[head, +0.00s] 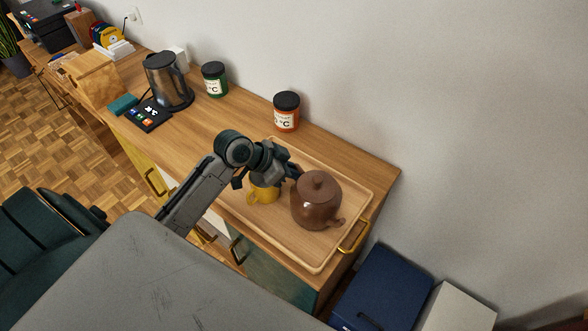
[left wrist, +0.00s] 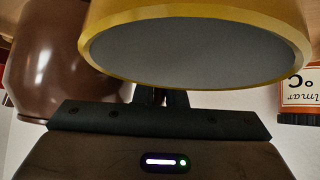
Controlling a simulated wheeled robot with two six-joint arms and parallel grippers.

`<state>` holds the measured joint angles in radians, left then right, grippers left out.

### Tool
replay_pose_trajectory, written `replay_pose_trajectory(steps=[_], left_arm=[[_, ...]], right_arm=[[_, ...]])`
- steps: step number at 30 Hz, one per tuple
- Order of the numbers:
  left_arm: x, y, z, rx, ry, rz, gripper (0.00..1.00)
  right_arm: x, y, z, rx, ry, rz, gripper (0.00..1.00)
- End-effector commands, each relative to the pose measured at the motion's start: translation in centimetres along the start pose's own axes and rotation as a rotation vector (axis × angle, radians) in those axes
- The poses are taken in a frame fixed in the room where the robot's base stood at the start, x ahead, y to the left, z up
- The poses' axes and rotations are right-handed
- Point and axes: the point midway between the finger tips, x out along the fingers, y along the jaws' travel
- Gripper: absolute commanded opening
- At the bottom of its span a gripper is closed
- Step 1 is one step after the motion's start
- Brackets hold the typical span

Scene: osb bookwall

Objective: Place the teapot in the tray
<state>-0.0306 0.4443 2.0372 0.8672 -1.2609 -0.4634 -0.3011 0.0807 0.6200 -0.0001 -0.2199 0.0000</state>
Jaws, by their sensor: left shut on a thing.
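The brown teapot (head: 316,202) is upright over the right half of the light wooden tray (head: 290,238). Whether its base touches the tray floor is hard to tell. My left gripper (head: 294,172) is shut at the teapot's handle side, opposite the spout; the handle itself is mostly hidden. A yellow mug (head: 264,192) with a grey inside stands in the tray just left of the teapot, close below my gripper. In the left wrist view the mug (left wrist: 190,22) covers my fingertips (left wrist: 161,97), and the teapot (left wrist: 65,60) fills the upper left. My right gripper is out of view.
An orange-labelled jar (head: 286,112) and a green jar (head: 214,79) stand along the wall. A kettle (head: 168,80) and a dark panel (head: 149,115) are further left. The wooden top (head: 205,125) between panel and tray is clear. A blue box (head: 385,285) is below the right end.

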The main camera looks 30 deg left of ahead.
Motion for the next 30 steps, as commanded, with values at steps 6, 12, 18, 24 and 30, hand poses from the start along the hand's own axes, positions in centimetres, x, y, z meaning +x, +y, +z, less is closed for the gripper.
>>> replay_pose_trajectory(steps=[6, 12, 18, 24, 30], left_arm=[[0.5, 0.0, 0.4, 0.000, 0.002, 0.000, 0.00], [0.8, 0.0, 0.8, -0.001, 0.002, 0.000, 0.00], [0.8, 0.0, 0.9, -0.001, -0.001, 0.000, 0.32], [0.8, 0.0, 0.8, -0.001, -0.001, 0.000, 0.32], [-0.4, 0.0, -0.4, 0.001, 0.001, -0.001, 0.32]], right_arm=[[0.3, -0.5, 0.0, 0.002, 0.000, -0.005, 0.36], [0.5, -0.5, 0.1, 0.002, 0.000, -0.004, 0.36], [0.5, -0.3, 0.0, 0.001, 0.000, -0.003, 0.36], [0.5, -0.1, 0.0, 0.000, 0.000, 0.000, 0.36], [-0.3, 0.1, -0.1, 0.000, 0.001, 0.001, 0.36]])
